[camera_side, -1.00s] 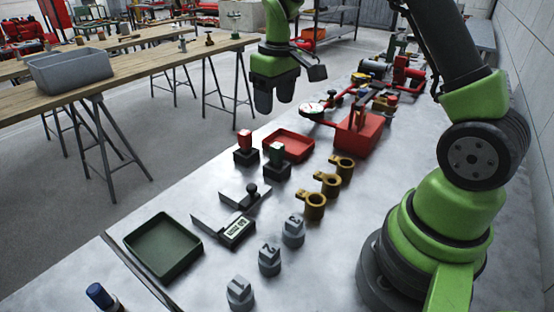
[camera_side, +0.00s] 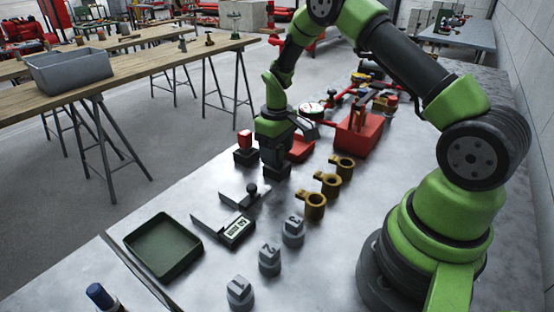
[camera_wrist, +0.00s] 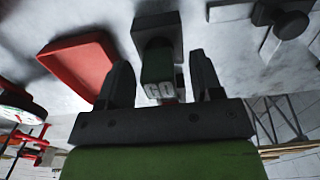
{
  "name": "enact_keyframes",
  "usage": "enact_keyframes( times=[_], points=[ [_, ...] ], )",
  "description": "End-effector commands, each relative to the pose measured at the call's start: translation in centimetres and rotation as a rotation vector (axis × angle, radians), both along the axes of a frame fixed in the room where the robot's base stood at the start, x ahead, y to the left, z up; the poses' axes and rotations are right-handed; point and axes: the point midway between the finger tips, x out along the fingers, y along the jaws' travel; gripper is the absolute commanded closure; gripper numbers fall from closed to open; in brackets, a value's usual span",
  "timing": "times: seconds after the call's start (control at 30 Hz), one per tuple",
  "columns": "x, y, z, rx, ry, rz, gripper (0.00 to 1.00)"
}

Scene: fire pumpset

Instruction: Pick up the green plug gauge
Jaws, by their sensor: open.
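The green plug gauge (camera_wrist: 160,68) stands upright in its black base (camera_wrist: 158,25) on the metal bench. Its green end, marked "GO", shows between my fingers in the wrist view. My gripper (camera_wrist: 159,80) is open, with one finger on each side of the gauge and a visible gap on both sides. In the side view my gripper (camera_side: 274,152) is low over the black base (camera_side: 277,172) and hides the gauge itself.
A red plug gauge (camera_side: 245,139) stands in its own base just left of my gripper. A red tray (camera_side: 301,149) lies close behind. Several brass ring pieces (camera_side: 328,183), a caliper (camera_side: 236,232), grey numbered pieces (camera_side: 269,260) and a green tray (camera_side: 162,246) lie nearer.

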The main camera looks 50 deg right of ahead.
Motion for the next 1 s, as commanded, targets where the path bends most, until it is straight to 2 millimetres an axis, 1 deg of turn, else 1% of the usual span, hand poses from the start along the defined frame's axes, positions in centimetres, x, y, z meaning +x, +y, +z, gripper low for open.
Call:
enact_keyframes(
  times=[0.07,0.27,0.3,0.37,0.4,0.47,0.5,0.53,0.73,0.83,0.93,1.0],
  points=[
    [0.0,0.0,-0.4,0.0,-0.001,-0.001,0.4],
    [0.0,0.0,-0.4,0.0,-0.002,-0.001,0.4],
    [0.0,0.0,-0.4,0.0,-0.002,-0.001,0.5],
    [0.0,0.0,-0.4,0.0,-0.002,-0.001,0.63],
    [0.0,0.0,-0.4,0.0,-0.002,-0.001,0.73],
    [0.0,0.0,-0.4,0.0,-0.002,0.0,0.86],
    [0.0,0.0,-0.4,0.0,-0.002,-0.001,0.96],
    [0.0,0.0,-0.4,0.0,-0.002,-0.001,1.0],
    [0.1,0.0,-0.3,0.0,-0.003,0.0,1.0],
    [0.1,0.0,0.2,-0.001,-0.003,0.0,1.0],
    [0.1,0.0,1.7,-0.002,-0.006,0.0,1.0],
    [0.2,-0.1,3.2,-0.003,-0.009,-0.001,1.0]
  ],
)
